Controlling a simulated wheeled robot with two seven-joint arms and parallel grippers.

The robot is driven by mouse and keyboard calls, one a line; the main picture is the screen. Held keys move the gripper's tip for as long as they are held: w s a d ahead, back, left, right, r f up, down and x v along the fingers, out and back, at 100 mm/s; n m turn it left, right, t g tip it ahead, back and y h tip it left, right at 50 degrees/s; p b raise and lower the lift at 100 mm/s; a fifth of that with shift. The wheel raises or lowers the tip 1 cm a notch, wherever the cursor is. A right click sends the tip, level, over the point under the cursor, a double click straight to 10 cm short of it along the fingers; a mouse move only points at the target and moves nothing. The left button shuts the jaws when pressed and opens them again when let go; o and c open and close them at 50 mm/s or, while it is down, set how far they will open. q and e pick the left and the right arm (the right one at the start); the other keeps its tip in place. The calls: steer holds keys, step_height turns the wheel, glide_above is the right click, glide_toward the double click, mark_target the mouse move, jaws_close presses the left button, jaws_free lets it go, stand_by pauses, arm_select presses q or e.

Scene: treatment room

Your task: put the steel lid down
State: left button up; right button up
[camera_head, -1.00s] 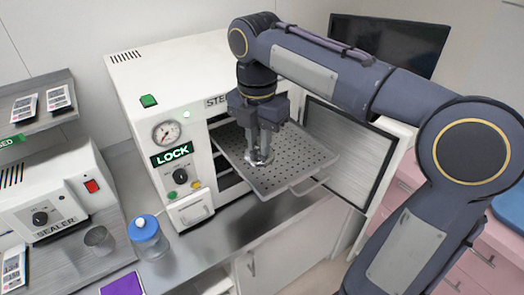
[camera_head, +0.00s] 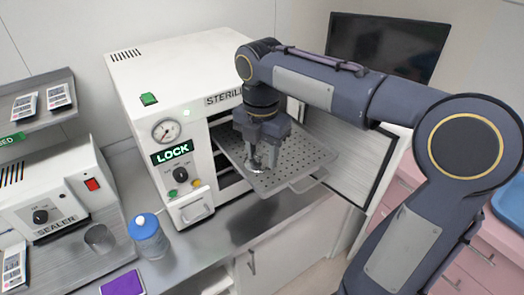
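My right gripper (camera_head: 263,164) points down over the perforated tray (camera_head: 305,158), which sticks out of the open steriliser. A small shiny metal piece, seemingly the steel lid (camera_head: 257,166), shows at its fingertips. The fingers look closed around it, and they hide much of it. The piece is low over the tray's front left part; I cannot tell whether it touches the tray. My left gripper is not in view.
The white steriliser (camera_head: 150,90) stands at the back, its door (camera_head: 350,160) swung open to the right of the tray. A blue-lidded jar (camera_head: 150,240), a small cup (camera_head: 99,238) and a sealer (camera_head: 60,200) are at the left. The counter (camera_head: 235,232) before the steriliser is clear.

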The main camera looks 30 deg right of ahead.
mark_target(261, 156)
step_height(261, 156, up, 12)
steer(key=p, duration=0.1)
steer(key=shift+r, duration=0.15)
stand_by(0.5)
stand_by(0.4)
